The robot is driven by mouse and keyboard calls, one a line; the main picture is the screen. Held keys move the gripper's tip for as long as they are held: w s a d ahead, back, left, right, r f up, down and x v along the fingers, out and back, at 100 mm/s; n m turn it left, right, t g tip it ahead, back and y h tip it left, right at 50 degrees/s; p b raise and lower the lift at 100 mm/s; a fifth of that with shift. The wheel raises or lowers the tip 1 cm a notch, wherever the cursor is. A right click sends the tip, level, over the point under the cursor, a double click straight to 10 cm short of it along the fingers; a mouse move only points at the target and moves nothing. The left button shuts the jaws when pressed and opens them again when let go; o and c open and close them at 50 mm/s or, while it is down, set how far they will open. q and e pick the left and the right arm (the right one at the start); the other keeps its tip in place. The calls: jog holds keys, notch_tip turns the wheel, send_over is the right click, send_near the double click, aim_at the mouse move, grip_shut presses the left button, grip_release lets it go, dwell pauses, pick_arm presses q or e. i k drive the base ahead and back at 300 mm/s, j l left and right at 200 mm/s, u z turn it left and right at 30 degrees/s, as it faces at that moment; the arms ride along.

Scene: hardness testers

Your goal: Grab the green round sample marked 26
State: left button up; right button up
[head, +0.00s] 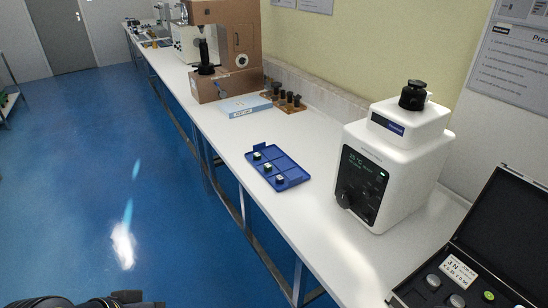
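A blue compartment tray (291,163) lies on the white bench. Three small samples sit in it: a far one (257,156), a middle one (267,167) and a near one (280,180). They have dark sides and pale or greenish tops. They are too small for me to read a 26 or be sure which is green. A black part of my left gripper (135,300) shows at the bottom left edge, over the floor and far from the tray. A dull green patch shows on it; its fingers are mostly cut off. My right gripper is out of view.
A white tester (385,170) stands right of the tray. An open black case (505,240) is at the lower right. A light blue box (246,106), dark posts (289,99) and a brown machine (228,50) stand farther back. Bench around the tray is clear.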

aim_at(257, 156)
jog(key=i+j+z, duration=0.25)
jog(key=z, duration=0.2)
jog(key=i+j+z, duration=0.2)
jog(key=j+z, duration=0.25)
jog(key=i+j+z, duration=0.1)
jog(key=j, duration=0.3)
jog(key=i+j, duration=0.2)
jog(key=j, duration=0.2)
jog(key=i+j+z, duration=0.15)
jog(key=j, duration=0.7)
jog(key=i+j+z, duration=0.15)
jog(key=j, duration=0.25)
jog(key=i+j, duration=0.1)
jog(key=j, duration=0.35)
jog(key=i+j, duration=0.1)
jog(key=j, duration=0.35)
jog(key=i+j, duration=0.1)
jog(key=j, duration=0.3)
jog(key=i+j, duration=0.1)
jog(key=j, duration=0.35)
jog(key=i+j, duration=0.1)
jog(key=j, duration=0.3)
jog(key=z, duration=0.05)
